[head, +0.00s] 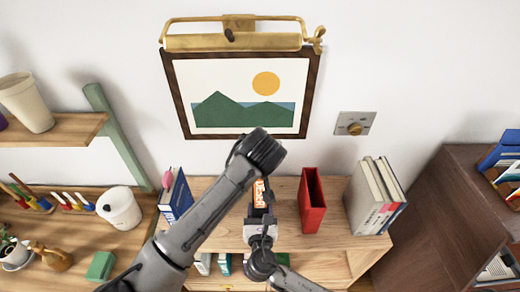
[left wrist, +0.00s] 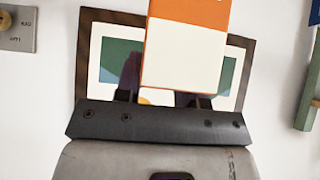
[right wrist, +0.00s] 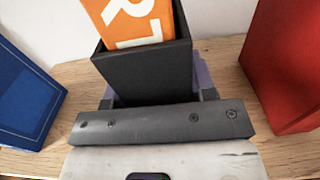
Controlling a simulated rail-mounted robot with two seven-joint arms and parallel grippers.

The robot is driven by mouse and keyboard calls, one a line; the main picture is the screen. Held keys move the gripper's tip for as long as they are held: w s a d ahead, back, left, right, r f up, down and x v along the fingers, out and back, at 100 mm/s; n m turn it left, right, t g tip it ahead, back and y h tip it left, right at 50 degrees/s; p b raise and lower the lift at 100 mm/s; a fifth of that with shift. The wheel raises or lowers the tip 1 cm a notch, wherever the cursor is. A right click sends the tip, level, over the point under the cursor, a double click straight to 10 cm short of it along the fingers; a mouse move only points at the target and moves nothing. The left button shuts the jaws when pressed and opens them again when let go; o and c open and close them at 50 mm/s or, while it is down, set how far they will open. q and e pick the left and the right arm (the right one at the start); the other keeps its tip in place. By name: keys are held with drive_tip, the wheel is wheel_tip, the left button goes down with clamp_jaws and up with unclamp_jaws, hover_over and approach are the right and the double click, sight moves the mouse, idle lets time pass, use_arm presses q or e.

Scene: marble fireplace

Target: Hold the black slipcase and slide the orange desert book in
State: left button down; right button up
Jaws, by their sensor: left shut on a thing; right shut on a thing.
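The black slipcase (right wrist: 145,78) stands upright on the wooden shelf in the right wrist view, its open end up. My right gripper (right wrist: 155,92) is shut on it, a finger on each side. The orange desert book (right wrist: 132,18) rises from the slipcase's mouth, its lower end hidden behind the front rim, so it appears partly inside. In the left wrist view the book (left wrist: 188,45) shows an orange and a white area, and my left gripper (left wrist: 163,94) is shut on it. In the head view my left arm hides much of the book (head: 261,192).
A red box (head: 312,200) stands right of the slipcase and a blue book (head: 178,195) left of it. Pale books (head: 372,197) stand farther right. A framed picture (head: 180,95) hangs on the wall behind. Bare shelf lies between the red box and the pale books.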

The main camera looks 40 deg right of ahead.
use_arm(q)
drive_tip(key=shift+f, duration=3.6)
drive_tip(key=c, duration=0.7)
unclamp_jaws()
drive_tip(key=shift+o, duration=0.3)
drive_tip(key=shift+f, duration=0.1)
drive_tip(key=shift+f, duration=0.1)
drive_tip(key=v, duration=1.2)
use_arm(e)
drive_tip(key=o, duration=1.1)
drive_tip(key=shift+c, duration=0.2)
